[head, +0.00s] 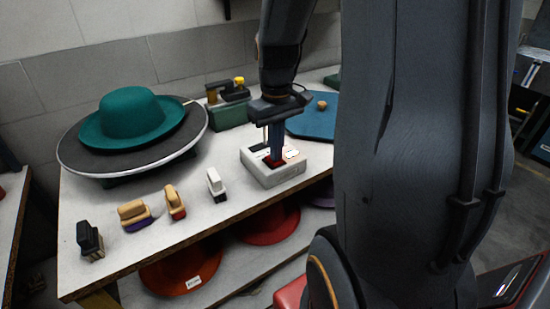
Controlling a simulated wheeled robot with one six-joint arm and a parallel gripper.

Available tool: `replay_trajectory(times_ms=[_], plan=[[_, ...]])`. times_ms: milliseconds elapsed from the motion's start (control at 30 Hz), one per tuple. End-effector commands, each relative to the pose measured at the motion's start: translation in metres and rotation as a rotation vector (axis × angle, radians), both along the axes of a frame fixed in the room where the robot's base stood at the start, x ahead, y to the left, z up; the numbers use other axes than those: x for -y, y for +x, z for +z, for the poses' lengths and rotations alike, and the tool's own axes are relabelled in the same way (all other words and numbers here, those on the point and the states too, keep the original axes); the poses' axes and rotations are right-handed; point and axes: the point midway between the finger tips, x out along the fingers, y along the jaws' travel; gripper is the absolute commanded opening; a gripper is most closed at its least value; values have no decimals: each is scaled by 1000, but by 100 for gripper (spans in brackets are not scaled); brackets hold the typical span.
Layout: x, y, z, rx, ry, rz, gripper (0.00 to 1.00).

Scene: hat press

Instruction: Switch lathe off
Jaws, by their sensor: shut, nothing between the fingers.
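A pale grey switch box (258,173) stands on the table in the head view, with a dark red part (268,161) on its top. My gripper (276,157) points down onto the box top, its fingers shut with nothing between them. The fingertips are at the red part; I cannot tell whether they press it. The fingers and arm hide some of the box top. A teal hat (132,116) sits on a dark round disc (75,155), which looks like the lathe. I cannot tell whether it turns.
Several brushes, including a white one (214,182) and a black one (89,238), stand along the table's (195,218) front. A green box (230,115) and blue board (318,127) are behind. Red and orange hats (180,272) lie on the shelf below.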

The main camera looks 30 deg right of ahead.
Motion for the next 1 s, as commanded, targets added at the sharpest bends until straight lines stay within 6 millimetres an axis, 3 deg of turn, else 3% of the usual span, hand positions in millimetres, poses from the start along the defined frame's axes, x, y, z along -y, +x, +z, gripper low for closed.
replay_trajectory(times_ms=[333,1000], plan=[[0,0,3,0,0,0,0],[0,-1,51,-1,0,0,0]])
